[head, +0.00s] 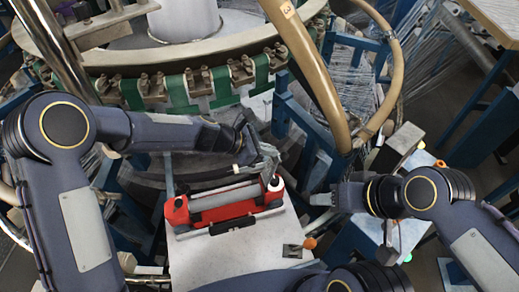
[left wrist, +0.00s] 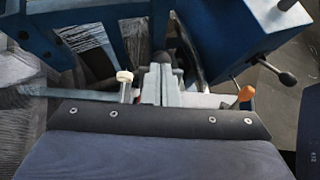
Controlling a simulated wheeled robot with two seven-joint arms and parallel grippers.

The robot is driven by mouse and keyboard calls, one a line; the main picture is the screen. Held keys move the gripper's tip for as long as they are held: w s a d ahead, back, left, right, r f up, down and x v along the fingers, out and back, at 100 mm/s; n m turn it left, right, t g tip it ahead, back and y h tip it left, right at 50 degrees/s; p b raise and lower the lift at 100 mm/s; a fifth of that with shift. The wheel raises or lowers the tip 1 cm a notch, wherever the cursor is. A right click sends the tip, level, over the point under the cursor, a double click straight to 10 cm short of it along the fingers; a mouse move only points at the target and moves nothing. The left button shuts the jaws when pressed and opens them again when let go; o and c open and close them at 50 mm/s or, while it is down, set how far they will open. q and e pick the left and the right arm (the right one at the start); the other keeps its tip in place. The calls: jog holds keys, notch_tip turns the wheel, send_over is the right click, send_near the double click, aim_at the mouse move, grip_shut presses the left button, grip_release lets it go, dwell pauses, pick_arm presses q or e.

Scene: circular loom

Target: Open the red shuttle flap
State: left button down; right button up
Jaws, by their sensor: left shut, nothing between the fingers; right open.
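The red shuttle (head: 225,212) lies on a pale table plate (head: 215,262) in the lower middle of the head view. A grey cylinder lies along its top, and a small black handle (head: 232,225) shows on its near side. I cannot make out the flap's state. My left gripper (head: 268,166) is shut and empty just above the shuttle's right end; contact cannot be judged. In the left wrist view the gripper (left wrist: 160,85) hides most of the shuttle. My right gripper (head: 318,198) is open and empty, to the right of the shuttle and apart from it.
The circular loom ring (head: 150,60) with green straps stands behind. A tan curved pipe (head: 308,75) and blue frames (head: 300,120) rise at the back right. An orange-knobbed lever (head: 309,243) sits on the plate's right side. The plate's near part is clear.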

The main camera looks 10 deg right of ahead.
pick_arm(q)
jog(key=shift+s+d, duration=0.1)
jog(key=shift+d, duration=0.35)
jog(key=shift+s+d, duration=0.1)
jog(key=shift+d, duration=0.1)
jog(key=v, duration=0.8)
jog(key=shift+w+a+b, duration=0.3)
jog(key=shift+a+b, duration=0.05)
jog(key=shift+b, duration=0.05)
jog(key=s+a+r+m+t+y, duration=0.1)
jog(key=s+a+r+m, duration=0.35)
jog(key=a, duration=0.35)
jog(key=s+a+r+m+t+y, duration=0.1)
jog(key=s+a+r+m, duration=0.35)
jog(key=a, duration=0.45)
jog(key=s+a+f+m+t+y, duration=0.2)
jog(key=s+a+f+m+y, duration=0.1)
jog(key=s+a+m, duration=0.5)
jog(key=s+a+y, duration=0.1)
jog(key=s+a, duration=0.2)
jog(key=s, duration=0.3)
jog(key=shift+a+t+y, duration=0.15)
jog(key=shift+t+y, duration=0.15)
jog(key=shift+y, duration=0.1)
